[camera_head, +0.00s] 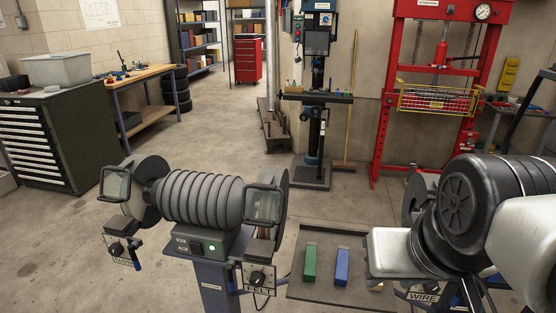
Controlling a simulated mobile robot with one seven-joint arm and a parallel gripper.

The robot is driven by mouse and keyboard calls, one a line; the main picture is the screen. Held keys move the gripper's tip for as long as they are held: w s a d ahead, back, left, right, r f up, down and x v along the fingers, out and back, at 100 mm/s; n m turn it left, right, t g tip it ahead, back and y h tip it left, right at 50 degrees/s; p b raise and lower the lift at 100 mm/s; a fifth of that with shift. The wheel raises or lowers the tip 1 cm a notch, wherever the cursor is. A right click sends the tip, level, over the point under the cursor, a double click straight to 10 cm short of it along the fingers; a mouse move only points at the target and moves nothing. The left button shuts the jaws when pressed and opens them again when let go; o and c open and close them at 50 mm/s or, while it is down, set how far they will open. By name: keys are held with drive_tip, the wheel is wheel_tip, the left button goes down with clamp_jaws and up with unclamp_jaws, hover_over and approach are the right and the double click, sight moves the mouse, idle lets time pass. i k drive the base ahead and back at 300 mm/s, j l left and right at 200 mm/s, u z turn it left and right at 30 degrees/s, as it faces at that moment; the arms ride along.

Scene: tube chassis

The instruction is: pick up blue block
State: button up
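The blue block (342,266) is a long bar lying on a dark grey tray (320,240) at the lower middle of the head view. A similar green block (310,263) lies to its left, with a clear gap between them. My arm comes in from the right edge, with a large black joint and pale links. It ends to the right of the blue block in the picture and covers the right part of the tray. I cannot make out gripper fingers. The blue block's upper face is in plain view.
A bench grinder (203,200) on a pedestal stands left of the tray. A small tan piece (376,287) shows partly beneath my arm. Part of another machine with a WIRE label (423,297) is behind my arm. Open floor lies beyond, before a drill press (313,110) and red press frame (384,100).

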sight(342, 273)
drive_tip(key=i+l+u, duration=0.15)
drive_tip(key=u, duration=0.6)
drive_tip(key=k+z, duration=0.15)
drive_tip(key=z, duration=0.45)
drive_tip(key=k+l+u, duration=0.1)
drive_tip(key=j+z, duration=0.25)
drive_tip(key=j, duration=0.45)
drive_tip(key=j+z, duration=0.25)
drive_tip(key=j, duration=0.45)
drive_tip(key=k+j+z, duration=0.4)
drive_tip(key=i+l+u, duration=0.35)
drive_tip(key=j, duration=0.1)
